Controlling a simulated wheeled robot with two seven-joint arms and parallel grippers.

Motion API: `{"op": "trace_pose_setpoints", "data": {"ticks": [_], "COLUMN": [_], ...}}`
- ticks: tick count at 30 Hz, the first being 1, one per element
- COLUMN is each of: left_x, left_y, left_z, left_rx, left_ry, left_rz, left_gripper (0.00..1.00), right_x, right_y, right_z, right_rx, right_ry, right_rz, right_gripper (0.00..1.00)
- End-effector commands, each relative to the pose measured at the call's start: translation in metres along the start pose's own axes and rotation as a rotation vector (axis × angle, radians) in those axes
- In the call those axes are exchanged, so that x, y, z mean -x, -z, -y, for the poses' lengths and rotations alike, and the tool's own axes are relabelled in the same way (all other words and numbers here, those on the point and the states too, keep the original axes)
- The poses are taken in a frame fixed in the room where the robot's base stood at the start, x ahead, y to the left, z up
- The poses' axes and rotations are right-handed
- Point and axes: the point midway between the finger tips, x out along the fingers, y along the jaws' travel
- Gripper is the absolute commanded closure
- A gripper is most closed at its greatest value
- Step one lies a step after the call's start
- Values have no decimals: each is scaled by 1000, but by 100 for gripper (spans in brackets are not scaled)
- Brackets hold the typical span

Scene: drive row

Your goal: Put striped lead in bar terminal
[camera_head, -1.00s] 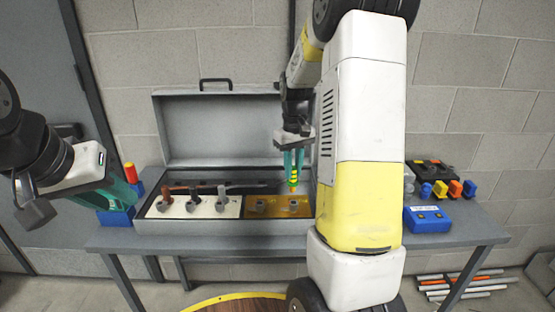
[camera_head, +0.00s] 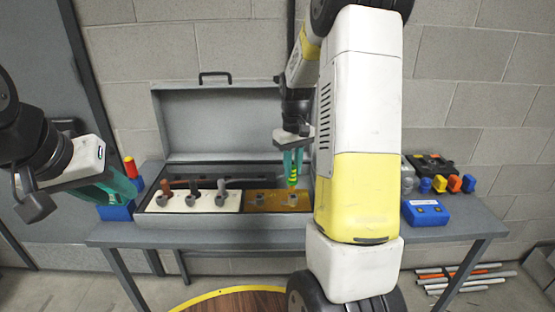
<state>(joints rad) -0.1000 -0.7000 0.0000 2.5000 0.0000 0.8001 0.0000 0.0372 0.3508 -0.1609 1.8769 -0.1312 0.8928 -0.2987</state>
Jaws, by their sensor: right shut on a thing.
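My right gripper (camera_head: 292,168) is shut on the striped lead (camera_head: 292,183), whose green and yellow end hangs upright between the teal fingers. The lead's tip is just above the brass-coloured bar (camera_head: 275,203) in the right part of the open grey case. The bar carries grey terminals (camera_head: 260,198); the lead's tip is above and close to the right one (camera_head: 292,197). I cannot tell whether they touch. My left gripper (camera_head: 122,190) is at the left end of the table, apart from the case. Its fingers are seen edge-on, so its opening is unclear.
A white panel (camera_head: 205,207) beside the bar holds three terminals with brown, black and grey leads. A blue block with a red top (camera_head: 130,168) stands behind my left gripper. A blue box (camera_head: 425,213) and coloured plugs (camera_head: 455,184) are at right. My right arm hides the table between.

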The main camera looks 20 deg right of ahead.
Motion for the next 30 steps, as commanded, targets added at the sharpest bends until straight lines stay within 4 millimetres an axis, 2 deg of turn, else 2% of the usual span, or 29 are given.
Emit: {"op": "trace_pose_setpoints", "data": {"ticks": [15,30], "left_x": [0,0], "left_y": [0,0], "left_z": [0,0], "left_rx": [0,0], "left_ry": [0,0], "left_rz": [0,0], "left_gripper": [64,64], "right_x": [-16,-18], "right_y": [0,0], "right_z": [0,0], "right_rx": [0,0], "right_ry": [0,0], "right_rz": [0,-1], "right_gripper": [100,100]}}
